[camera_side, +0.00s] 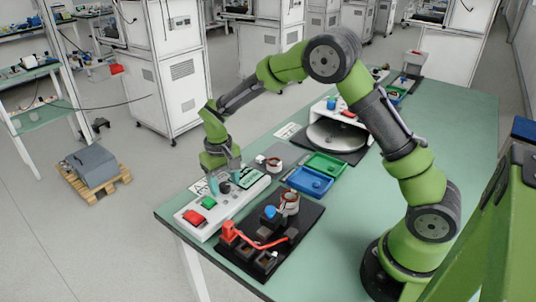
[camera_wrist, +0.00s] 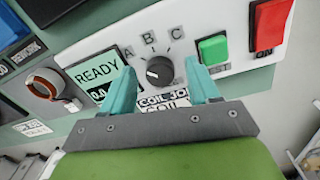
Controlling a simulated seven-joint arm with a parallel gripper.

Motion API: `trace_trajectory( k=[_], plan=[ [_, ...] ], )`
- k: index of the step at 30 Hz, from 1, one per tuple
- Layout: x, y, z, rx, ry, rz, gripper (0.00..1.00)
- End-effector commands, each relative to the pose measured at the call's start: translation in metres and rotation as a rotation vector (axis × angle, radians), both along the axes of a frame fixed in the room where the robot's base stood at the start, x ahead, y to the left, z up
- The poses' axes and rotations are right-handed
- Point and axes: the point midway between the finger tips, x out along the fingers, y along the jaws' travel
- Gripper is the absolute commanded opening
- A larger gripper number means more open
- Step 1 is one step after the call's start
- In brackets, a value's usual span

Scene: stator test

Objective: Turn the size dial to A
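My gripper (camera_wrist: 159,67) is open, with one teal finger on each side of the dial in the wrist view. I cannot tell whether either finger touches it. In the side view my gripper (camera_side: 223,177) points down over the tester (camera_side: 203,216), and the dial (camera_side: 225,187) is partly hidden by the fingers.
A display reading READY (camera_wrist: 97,70) is left of the dial. A green button (camera_wrist: 212,49) and a red switch (camera_wrist: 270,25) marked ON are to its right. A black fixture (camera_side: 240,260) with red and blue parts, a blue tray (camera_side: 310,181) and a green tray (camera_side: 325,164) stand nearby.

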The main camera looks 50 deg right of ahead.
Motion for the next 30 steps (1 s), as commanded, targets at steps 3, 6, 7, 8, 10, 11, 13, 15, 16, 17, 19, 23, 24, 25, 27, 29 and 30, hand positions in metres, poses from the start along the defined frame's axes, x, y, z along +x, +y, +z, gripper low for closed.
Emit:
trace_trajectory(
  k=[3, 6, 7, 8, 10, 11, 13, 15, 16, 17, 19, 23, 24, 25, 27, 29, 30],
  plan=[
    [0.000, 0.000, -0.001, 0.000, 0.001, 0.000, 0.60],
    [0.000, 0.000, 0.000, 0.000, 0.001, 0.000, 0.60],
    [0.000, 0.000, 0.001, 0.000, 0.001, 0.000, 0.60],
    [0.000, 0.000, 0.003, 0.000, 0.000, 0.001, 0.60],
    [0.000, 0.001, 0.010, 0.000, -0.001, 0.001, 0.60],
    [0.000, 0.001, 0.015, 0.000, -0.001, 0.001, 0.60],
    [0.001, 0.002, 0.028, 0.001, -0.003, 0.000, 0.60],
    [0.001, 0.002, 0.044, 0.001, -0.005, 0.001, 0.60],
    [0.001, 0.002, 0.051, 0.001, -0.005, 0.001, 0.60],
    [0.001, 0.003, 0.059, 0.001, -0.004, 0.000, 0.60],
    [0.001, 0.004, 0.076, 0.001, -0.005, 0.001, 0.60],
    [0.001, 0.004, 0.108, 0.000, -0.004, 0.000, 0.60],
    [0.001, 0.005, 0.118, 0.001, -0.005, 0.000, 0.60],
    [0.001, 0.005, 0.124, 0.001, -0.004, 0.000, 0.60],
    [0.001, 0.005, 0.137, -0.001, -0.003, 0.000, 0.60],
    [0.001, 0.005, 0.147, 0.000, -0.003, 0.000, 0.60],
    [0.001, 0.005, 0.152, 0.000, -0.003, -0.001, 0.60]
  ],
)
